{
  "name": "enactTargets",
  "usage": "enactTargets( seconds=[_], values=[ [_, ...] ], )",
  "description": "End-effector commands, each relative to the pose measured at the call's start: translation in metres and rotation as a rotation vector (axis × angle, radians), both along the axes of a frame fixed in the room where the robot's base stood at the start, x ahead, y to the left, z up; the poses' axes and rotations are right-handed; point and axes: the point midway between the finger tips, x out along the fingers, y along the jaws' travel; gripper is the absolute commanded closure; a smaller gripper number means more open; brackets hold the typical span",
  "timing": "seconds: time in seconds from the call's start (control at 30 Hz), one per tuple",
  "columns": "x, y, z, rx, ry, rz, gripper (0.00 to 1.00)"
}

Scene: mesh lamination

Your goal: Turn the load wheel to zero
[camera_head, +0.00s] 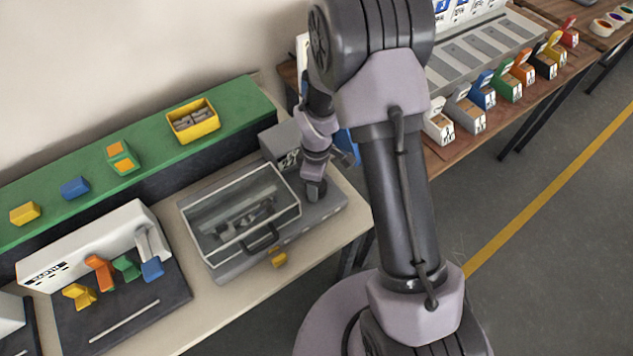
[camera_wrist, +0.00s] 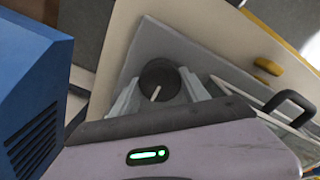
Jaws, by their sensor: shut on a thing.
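The load wheel is a dark round knob (camera_wrist: 160,80) with a white pointer line, on the grey deck of the machine (camera_head: 323,210). In the wrist view its pointer slants slightly right of straight up in the picture. My gripper (camera_wrist: 158,88) has its two light grey fingers on either side of the knob and is shut on it. In the head view my gripper (camera_head: 315,188) reaches down at the right end of the machine, and the knob is hidden behind it. The scale markings around the knob cannot be made out.
A clear-lidded chamber (camera_head: 240,215) with a dark handle (camera_head: 262,240) stands left of my gripper, lid down. A yellow tab (camera_head: 278,257) sits at the machine's front. A grey box (camera_head: 282,145) stands behind. A blue block (camera_wrist: 30,85) is close by in the wrist view.

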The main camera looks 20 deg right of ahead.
Motion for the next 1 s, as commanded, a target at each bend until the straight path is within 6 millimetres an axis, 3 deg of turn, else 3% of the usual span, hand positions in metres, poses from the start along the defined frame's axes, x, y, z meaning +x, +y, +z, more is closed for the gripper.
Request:
enactTargets(
  seconds=[0.23,0.27,0.33,0.73,0.87,1.0],
  values=[
    [0.001,0.0,0.0,-0.001,-0.002,0.004,0.87],
    [0.001,0.0,0.0,-0.001,-0.002,0.003,0.41],
    [0.001,0.0,0.0,-0.001,-0.002,0.003,0.27],
    [0.001,0.0,0.008,0.0,-0.002,0.002,0.25],
    [0.001,0.0,0.037,0.0,-0.004,0.001,0.25],
    [0.001,0.0,0.085,0.0,-0.006,0.001,0.25]
  ],
)
